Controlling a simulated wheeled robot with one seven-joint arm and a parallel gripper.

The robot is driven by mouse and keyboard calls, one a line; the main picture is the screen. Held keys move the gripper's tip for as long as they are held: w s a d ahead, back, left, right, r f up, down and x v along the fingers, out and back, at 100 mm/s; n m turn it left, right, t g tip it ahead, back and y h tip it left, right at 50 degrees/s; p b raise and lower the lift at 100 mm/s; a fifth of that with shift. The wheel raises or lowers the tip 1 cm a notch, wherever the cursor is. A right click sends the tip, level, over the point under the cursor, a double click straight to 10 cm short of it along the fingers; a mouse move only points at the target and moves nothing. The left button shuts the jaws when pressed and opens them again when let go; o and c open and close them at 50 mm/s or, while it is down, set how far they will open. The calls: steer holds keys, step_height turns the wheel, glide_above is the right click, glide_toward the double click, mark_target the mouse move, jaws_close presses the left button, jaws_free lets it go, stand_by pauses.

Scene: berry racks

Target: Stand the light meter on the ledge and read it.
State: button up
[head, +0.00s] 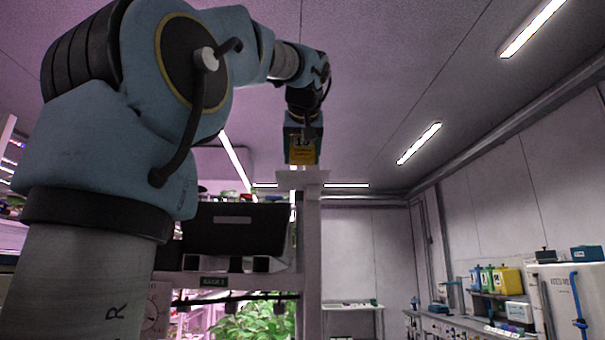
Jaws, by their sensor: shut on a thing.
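My gripper (305,128) is at the end of my raised arm, near the top centre of the head view. It is shut on a small green and yellow box with dark marks like "13" on its face, which I take to be the light meter (301,155). The meter looks upright. Its lower edge is just above or at a pale ledge (302,179) on top of a white post. I cannot tell whether it touches the ledge. The fingertips are small and partly lost against the meter, and the marks are too small to read surely.
A rack with a dark bin (236,228) on its shelf stands left of the post, with leafy plants (254,320) below. On the right wall a shelf holds yellow containers (507,281) and other items, beside a white cabinet (556,300). Open air surrounds the ledge's right side.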

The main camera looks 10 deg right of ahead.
mark_target(302, 164)
steer(key=shift+f, duration=1.8)
steer(key=shift+f, duration=0.1)
steer(key=o, duration=1.5)
steer(key=shift+c, duration=0.2)
steer(key=b+v, duration=0.3)
steer(key=v, duration=0.9)
